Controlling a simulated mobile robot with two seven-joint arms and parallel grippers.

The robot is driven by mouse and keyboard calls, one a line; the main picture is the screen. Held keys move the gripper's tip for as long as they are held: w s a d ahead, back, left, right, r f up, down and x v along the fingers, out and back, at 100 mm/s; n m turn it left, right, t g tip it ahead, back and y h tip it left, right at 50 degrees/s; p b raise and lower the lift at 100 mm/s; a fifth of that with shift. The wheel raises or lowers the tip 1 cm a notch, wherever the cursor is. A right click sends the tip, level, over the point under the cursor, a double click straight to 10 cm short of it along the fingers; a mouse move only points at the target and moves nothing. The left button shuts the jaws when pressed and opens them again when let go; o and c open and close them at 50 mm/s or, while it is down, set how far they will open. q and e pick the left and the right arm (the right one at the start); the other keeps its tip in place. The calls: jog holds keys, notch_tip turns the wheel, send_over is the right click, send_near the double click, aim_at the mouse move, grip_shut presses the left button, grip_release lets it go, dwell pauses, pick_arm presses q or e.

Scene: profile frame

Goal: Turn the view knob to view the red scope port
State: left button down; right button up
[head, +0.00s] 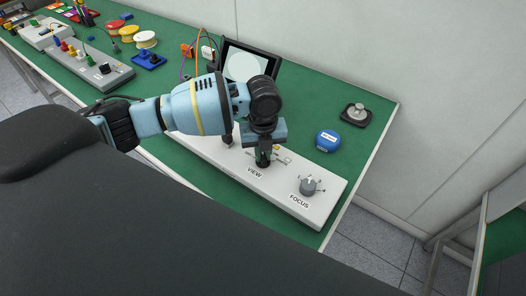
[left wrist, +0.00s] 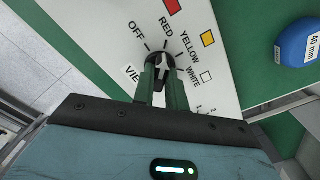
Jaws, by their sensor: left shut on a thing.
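My left gripper (head: 263,158) points down onto the white scope panel (head: 320,203) at the VIEW label and hides most of the knob in the head view. In the left wrist view, its two fingers (left wrist: 161,78) are shut on the view knob (left wrist: 161,62), one on each side. The knob is dark with a white pointer. The labels OFF, RED, YELLOW and WHITE fan around it. The pointer appears to aim toward the RED mark, near the red square (left wrist: 172,8). My right gripper is not in view.
The focus knob (head: 310,184) stands right of the gripper on the same panel. A monitor (head: 246,65) with a pale round picture stands behind. A blue round case (head: 327,141) and a black holder (head: 355,115) sit on the green mat (head: 300,100) at right.

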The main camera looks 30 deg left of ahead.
aim_at(263, 155)
pick_arm(q)
jog(key=c, duration=1.4)
grip_release()
jog(key=shift+c, duration=0.2)
jog(key=shift+r, duration=0.1)
notch_tip(263, 155, up, 8)
jog(key=shift+f, duration=0.15)
